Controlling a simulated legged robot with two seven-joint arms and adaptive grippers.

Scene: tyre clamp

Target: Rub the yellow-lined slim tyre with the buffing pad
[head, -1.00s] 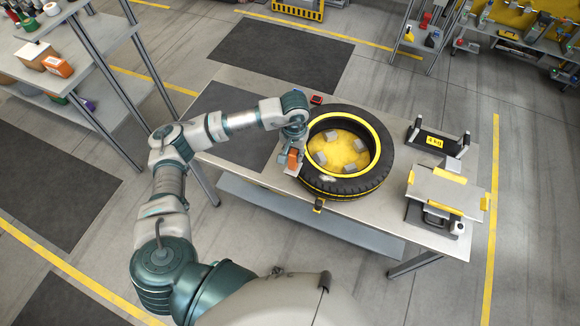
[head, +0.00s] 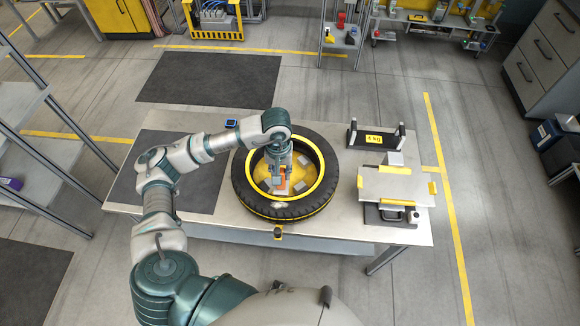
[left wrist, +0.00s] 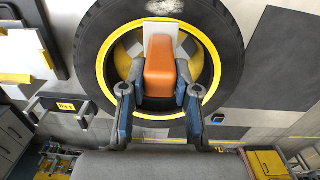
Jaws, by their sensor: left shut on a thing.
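The slim tyre (head: 322,203) lies flat on the workbench, with a yellow line around its inner rim and another low on its outer wall. It also shows in the left wrist view (left wrist: 231,55). A pale scuffed patch (left wrist: 165,7) marks its sidewall. My left gripper (head: 279,170) is over the tyre's yellow centre, inside the ring. It is shut on the buffing pad (head: 282,183), an orange block with a white face. In the left wrist view the pad (left wrist: 160,66) sits between both fingers. I cannot tell whether it touches anything. My right gripper is not in view.
The workbench (head: 335,232) carries a black bracket marked with a yellow label (head: 374,139) and a flat grey plate with yellow pads (head: 397,186) right of the tyre. A small blue-black item (head: 231,123) lies behind the tyre. Shelves stand at the left (head: 30,95).

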